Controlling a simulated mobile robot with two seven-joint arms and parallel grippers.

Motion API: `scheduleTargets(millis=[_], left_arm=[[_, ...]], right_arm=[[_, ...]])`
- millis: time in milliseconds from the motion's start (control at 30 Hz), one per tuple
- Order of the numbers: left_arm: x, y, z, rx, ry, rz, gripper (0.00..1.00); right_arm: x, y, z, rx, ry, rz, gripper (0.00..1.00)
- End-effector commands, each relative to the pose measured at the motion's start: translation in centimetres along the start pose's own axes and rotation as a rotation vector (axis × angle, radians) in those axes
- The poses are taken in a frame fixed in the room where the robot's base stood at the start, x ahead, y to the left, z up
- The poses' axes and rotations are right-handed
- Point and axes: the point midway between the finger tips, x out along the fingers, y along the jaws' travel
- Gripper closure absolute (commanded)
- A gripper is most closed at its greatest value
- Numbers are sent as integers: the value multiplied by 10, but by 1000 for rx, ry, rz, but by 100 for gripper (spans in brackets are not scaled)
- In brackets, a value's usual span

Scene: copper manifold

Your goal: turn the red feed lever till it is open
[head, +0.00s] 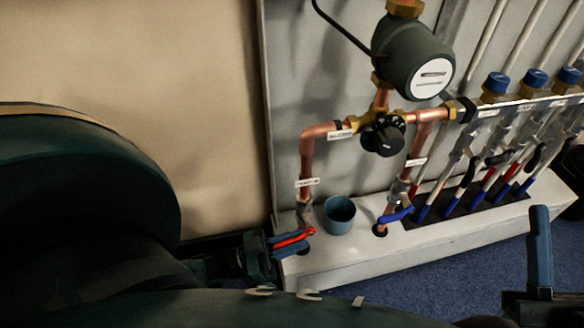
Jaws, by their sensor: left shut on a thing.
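The red feed lever (305,233) shows at the foot of the left copper pipe (307,160), low on the white ledge. My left gripper (289,242) reaches in from the left and is shut on the red lever. Its blue fingers lie along both sides of the handle, and the lever's end sticks out to the right. The lever points about sideways in the picture. The valve body under the lever is mostly hidden. My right gripper (540,250) shows at the lower right edge, away from the pipes, with one blue finger upright; its opening is unclear.
A blue-grey cup (340,214) stands on the ledge (450,239) just right of the lever. A blue lever (396,215) sits on the pipe beyond it. Several red and blue handled valves stand at right.

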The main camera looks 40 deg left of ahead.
Motion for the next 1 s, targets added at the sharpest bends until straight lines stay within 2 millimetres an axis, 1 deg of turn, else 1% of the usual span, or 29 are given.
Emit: scheduleTargets(millis=[33, 133, 300, 600, 1000], left_arm=[[-2, -2, 9, -2, 35, 3, 100], [-1, -2, 10, -4, 109, 15, 100], [1, -2, 12, -10, 215, 31, 100], [2, -2, 15, -15, 327, 50, 100], [2, -2, 16, -17, 350, 54, 100]], right_arm=[[0, 1, -2, -36, 56, -6, 64], [4, 4, -14, -86, 131, -15, 64], [7, 6, -23, -118, 182, -19, 64], [7, 6, -25, -123, 189, -19, 64], [7, 6, -25, -123, 189, -19, 64]])
